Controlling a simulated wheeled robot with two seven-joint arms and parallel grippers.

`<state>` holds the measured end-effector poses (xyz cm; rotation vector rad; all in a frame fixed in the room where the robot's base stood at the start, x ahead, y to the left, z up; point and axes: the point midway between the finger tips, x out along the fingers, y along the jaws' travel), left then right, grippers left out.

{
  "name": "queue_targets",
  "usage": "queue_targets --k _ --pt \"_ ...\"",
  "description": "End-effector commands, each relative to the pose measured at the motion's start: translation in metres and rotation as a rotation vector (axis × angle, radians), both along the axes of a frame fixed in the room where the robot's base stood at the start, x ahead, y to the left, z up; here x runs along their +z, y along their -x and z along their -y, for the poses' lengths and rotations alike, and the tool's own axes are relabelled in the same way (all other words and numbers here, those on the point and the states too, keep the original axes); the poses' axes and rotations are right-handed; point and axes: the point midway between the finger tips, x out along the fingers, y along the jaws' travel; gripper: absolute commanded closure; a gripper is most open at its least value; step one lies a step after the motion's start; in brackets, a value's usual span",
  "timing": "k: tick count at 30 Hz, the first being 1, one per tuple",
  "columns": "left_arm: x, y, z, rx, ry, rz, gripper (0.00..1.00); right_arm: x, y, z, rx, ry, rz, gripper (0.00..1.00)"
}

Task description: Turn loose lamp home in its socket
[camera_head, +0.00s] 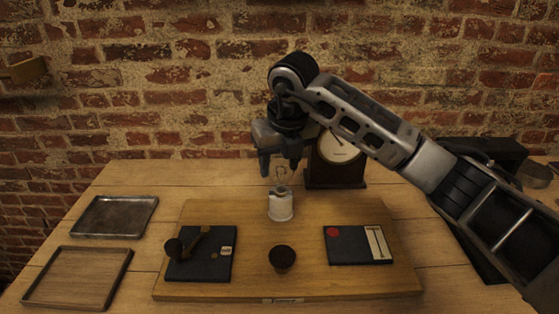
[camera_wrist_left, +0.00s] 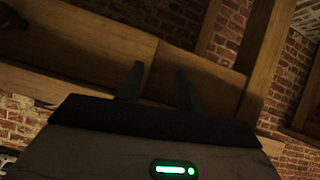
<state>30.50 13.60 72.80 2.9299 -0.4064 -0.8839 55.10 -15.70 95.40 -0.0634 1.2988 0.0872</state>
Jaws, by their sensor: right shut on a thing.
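A pale, whitish socket (camera_head: 281,206) stands upright on the wooden board, behind the middle. A clear glass lamp (camera_head: 281,175) with a thin wire loop shows just above it. My right gripper (camera_head: 280,170) points down from above and is shut on the lamp, a finger on each side of it. I cannot tell how far the lamp sits in the socket. My left gripper (camera_wrist_left: 160,84) shows only in the left wrist view, with its two fingers apart and nothing between them, away from the board.
The wooden board (camera_head: 335,286) carries a dark panel (camera_head: 212,270) with a knobbed lever at left, a dark round knob (camera_head: 282,258) in front and another panel (camera_head: 346,246) at right. A clock (camera_head: 335,176) stands behind. A metal tray (camera_head: 115,216) and wooden tray (camera_head: 78,277) lie left.

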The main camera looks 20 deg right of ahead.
Motion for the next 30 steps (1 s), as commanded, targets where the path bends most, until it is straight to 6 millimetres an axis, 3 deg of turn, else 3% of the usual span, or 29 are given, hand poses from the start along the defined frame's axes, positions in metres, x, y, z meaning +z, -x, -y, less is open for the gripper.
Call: queue_targets --k 7,19,27,30 --pt "0.005 0.0 0.0 0.0 0.0 -0.001 0.64 0.001 0.0 0.001 -0.321 -0.002 -0.001 0.8" --pt "0.006 0.0 0.0 0.0 0.0 -0.001 0.64 0.001 0.0 0.001 -0.412 -0.003 -0.001 0.8" --pt "0.012 0.0 0.0 0.0 0.0 -0.001 0.64 0.002 0.001 0.002 -0.827 -0.004 0.001 0.8" --pt "0.013 0.0 0.0 0.0 0.0 -0.001 0.64 0.001 0.001 0.003 -0.9 -0.003 0.002 0.8"
